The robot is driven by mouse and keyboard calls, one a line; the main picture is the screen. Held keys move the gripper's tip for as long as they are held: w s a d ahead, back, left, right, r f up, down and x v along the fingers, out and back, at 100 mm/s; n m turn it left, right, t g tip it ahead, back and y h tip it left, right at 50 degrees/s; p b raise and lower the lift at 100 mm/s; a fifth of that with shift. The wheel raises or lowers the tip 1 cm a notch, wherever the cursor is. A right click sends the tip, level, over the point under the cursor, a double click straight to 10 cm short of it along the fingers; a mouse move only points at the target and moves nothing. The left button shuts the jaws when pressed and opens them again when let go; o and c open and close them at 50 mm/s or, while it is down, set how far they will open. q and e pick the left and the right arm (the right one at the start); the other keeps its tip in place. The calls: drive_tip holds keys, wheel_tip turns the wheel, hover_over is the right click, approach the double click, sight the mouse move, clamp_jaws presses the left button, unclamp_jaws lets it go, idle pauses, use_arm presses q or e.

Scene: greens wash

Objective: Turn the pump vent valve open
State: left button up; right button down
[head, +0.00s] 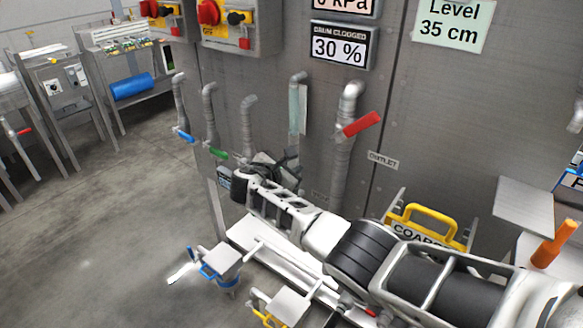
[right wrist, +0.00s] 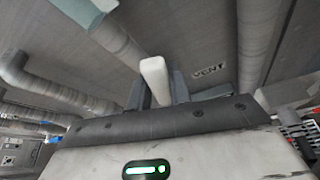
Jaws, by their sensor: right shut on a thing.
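In the right wrist view, a white lever handle (right wrist: 155,78) stands up between my right gripper's dark fingers (right wrist: 157,90). A VENT label (right wrist: 209,72) is on the grey wall just right of it, so I take it as the vent valve's handle. The gripper is shut on it. In the head view my right gripper (head: 272,166) is at the wall, below the pipe with a pale glass section (head: 297,108). It hides the handle and valve there. How far the valve is turned cannot be told. My left gripper is not in view.
A red lever (head: 361,124) sits on the thicker pipe to the right, near the OUTLET label (head: 383,160). Blue (head: 185,136) and green (head: 219,153) levers are to the left.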

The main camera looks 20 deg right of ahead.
drive_tip(key=c, duration=1.3)
unclamp_jaws()
use_arm(q)
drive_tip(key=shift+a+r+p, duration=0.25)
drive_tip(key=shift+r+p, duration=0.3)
drive_tip(key=shift+p, duration=0.55)
use_arm(e)
drive_tip(key=v, duration=1.6)
drive_tip(key=shift+a, duration=0.1)
drive_tip(key=shift+f, duration=0.1)
